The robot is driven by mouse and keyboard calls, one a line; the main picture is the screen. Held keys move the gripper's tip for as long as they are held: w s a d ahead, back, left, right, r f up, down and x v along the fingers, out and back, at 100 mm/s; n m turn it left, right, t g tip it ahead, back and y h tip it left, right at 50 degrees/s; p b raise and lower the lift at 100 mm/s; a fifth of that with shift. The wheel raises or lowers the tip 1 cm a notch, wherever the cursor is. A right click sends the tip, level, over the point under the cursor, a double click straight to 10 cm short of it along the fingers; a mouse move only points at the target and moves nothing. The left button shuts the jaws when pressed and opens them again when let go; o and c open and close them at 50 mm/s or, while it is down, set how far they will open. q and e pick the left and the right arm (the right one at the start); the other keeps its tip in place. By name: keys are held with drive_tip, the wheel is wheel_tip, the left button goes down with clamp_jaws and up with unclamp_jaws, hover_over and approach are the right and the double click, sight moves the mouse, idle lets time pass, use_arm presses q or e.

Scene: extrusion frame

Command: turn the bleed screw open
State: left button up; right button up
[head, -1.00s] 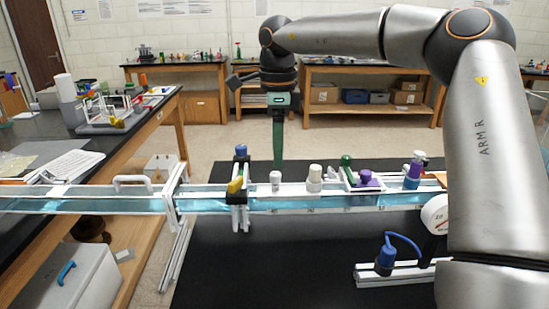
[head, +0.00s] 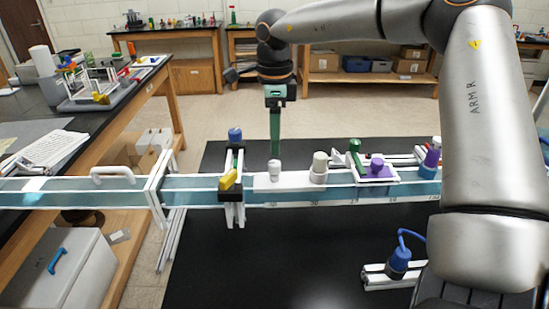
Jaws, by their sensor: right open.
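A long channel frame with blue side panels (head: 200,190) runs across the view. On it, from left to right, are a yellow knob (head: 229,180) on a black clamp with a blue cap (head: 235,135), a small white knob (head: 275,170), a larger off-white knob (head: 319,165), a green knob (head: 354,146) and a purple knob (head: 377,164). I cannot tell for certain which is the bleed screw. My right gripper (head: 275,153) points down just behind the small white knob in the picture, its green fingers open. The gap between its fingers is hard to see. My left gripper is out of view.
A purple-and-blue fitting (head: 431,157) stands farther right on the channel. A blue fitting with a hose (head: 398,262) sits on a short rail in front. The black tabletop (head: 270,265) is mostly clear. A white handle (head: 112,173) stands up at the left.

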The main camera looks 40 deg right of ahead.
sight(275, 163)
wheel_tip(275, 163, down, 7)
drive_tip(key=shift+r+p, duration=0.1)
drive_tip(key=shift+p, duration=0.3)
clamp_jaws()
idle(0.4)
